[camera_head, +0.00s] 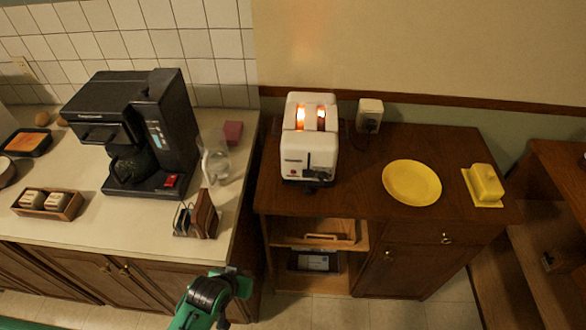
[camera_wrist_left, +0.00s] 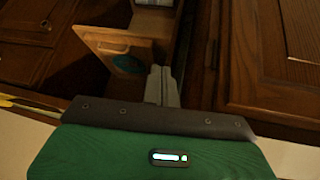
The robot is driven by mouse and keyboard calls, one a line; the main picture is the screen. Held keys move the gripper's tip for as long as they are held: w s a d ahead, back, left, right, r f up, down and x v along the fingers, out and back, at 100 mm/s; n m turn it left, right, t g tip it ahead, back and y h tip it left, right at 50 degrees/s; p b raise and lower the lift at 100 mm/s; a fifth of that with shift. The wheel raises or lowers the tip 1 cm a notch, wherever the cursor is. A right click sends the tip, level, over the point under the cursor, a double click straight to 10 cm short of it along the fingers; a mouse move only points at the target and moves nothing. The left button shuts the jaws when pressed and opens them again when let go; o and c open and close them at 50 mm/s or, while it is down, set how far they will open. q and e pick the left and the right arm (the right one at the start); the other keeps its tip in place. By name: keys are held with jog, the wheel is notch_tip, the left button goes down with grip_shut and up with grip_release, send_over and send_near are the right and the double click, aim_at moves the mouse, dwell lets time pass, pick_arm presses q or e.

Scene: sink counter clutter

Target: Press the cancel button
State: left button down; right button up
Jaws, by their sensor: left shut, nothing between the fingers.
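A white toaster (camera_head: 306,142) stands on the dark wooden cabinet, its two slots glowing orange. Its front faces me, with a dark lever low on the right and a small reddish spot low on the left; I cannot read any button label. My left gripper (camera_head: 243,285) is low at the bottom of the head view, in front of the counter and left of the cabinet, well apart from the toaster. It is shut and empty. Its fingers (camera_wrist_left: 162,87) show in the left wrist view, pointing toward cabinet fronts. My right gripper is out of view.
A black coffee maker (camera_head: 134,130) with a red switch, a glass pitcher (camera_head: 215,160) and a wooden rack (camera_head: 197,215) stand on the left counter. A yellow plate (camera_head: 412,183), a yellow butter dish (camera_head: 484,186) and a wall outlet (camera_head: 369,114) are right of the toaster.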

aim_at(293, 172)
pick_arm(q)
jog(key=w+d+r+t+h+p, duration=0.1)
jog(key=w+d+r+t+h, duration=0.4)
jog(key=w+d+r, duration=0.6)
notch_tip(293, 172, up, 3)
jog(key=shift+w+f+h, duration=0.1)
jog(key=shift+w+h, duration=0.5)
jog(key=shift+w, duration=0.5)
jog(key=w+b, duration=0.3)
jog(key=w, duration=0.4)
jog(key=shift+w+f, duration=0.1)
jog(key=shift+w, duration=0.1)
jog(key=shift+w+b, duration=0.3)
jog(key=shift+w, duration=0.4)
jog(key=shift+w, duration=0.1)
jog(key=shift+w, duration=0.35)
